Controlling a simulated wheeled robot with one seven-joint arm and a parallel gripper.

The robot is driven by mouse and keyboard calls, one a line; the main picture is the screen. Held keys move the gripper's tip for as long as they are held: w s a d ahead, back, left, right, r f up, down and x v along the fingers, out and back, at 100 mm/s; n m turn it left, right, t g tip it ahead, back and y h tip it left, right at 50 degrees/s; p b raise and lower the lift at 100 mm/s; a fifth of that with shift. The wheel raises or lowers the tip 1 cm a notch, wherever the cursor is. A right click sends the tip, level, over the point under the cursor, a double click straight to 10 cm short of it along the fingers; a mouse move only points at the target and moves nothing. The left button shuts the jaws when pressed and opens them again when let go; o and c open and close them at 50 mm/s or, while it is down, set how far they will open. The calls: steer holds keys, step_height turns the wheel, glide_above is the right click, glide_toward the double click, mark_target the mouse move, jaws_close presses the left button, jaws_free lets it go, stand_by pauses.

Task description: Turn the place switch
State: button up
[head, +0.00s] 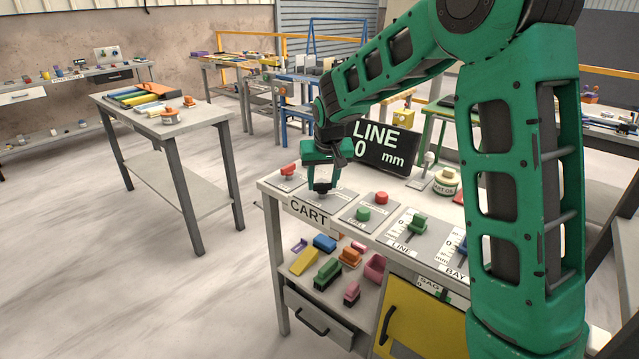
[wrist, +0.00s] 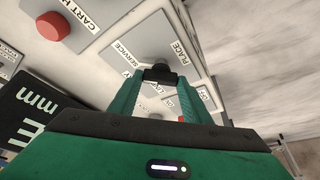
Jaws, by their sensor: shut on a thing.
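The place switch is a black rotary knob (head: 322,187) on a grey plate on the workbench top, behind the CART label. In the wrist view the knob (wrist: 160,75) sits between the fingertips, with the words SERVICE and PLACE printed on the plate beside it. My green gripper (head: 321,184) reaches down from above and is shut on the knob. The fingers (wrist: 161,80) hide its sides, and I cannot tell exactly which way it points.
A red button (head: 288,170) is on the plate to the left. Green (head: 363,213) and red (head: 382,197) buttons and a green slider (head: 417,224) stand to the right. A black LINE 0 mm display (head: 384,148) stands behind. Coloured blocks lie on the shelf below.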

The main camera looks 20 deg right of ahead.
steer(key=shift+s+f+m, duration=0.1)
steer(key=shift+m, duration=0.4)
steer(key=o, duration=1.1)
steer(key=v, duration=1)
steer(key=shift+a+r, duration=0.2)
steer(key=shift+r, duration=0.2)
